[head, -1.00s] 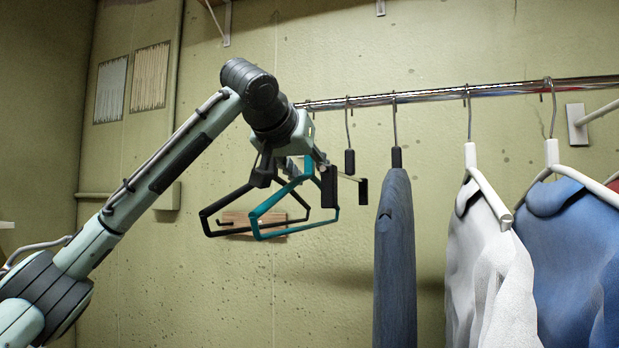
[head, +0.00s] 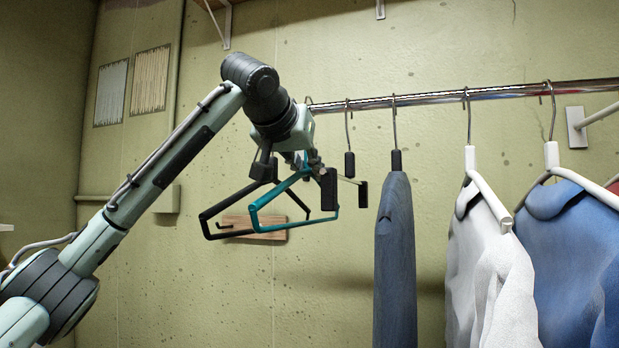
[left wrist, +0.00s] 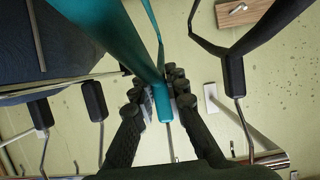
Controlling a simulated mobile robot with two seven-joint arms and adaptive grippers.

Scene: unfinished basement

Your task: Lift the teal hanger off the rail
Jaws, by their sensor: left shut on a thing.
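The teal hanger (head: 294,225) is in my left gripper (head: 297,178) at the left end of the rail (head: 440,98). In the left wrist view, the two dark fingers of my left gripper (left wrist: 162,118) close on the neck of the teal hanger (left wrist: 161,100), and a thin metal hook stem runs on beyond it. The gripper hides the hook in the head view, so I cannot tell whether it touches the rail. My right gripper is in neither view.
A black hanger (head: 216,210) hangs close beside the teal one; it also shows in the left wrist view (left wrist: 235,75). Right along the rail hang a dark blue garment (head: 395,250), a white shirt (head: 490,260) and a blue shirt (head: 570,250). A wooden wall board (head: 270,234) is behind.

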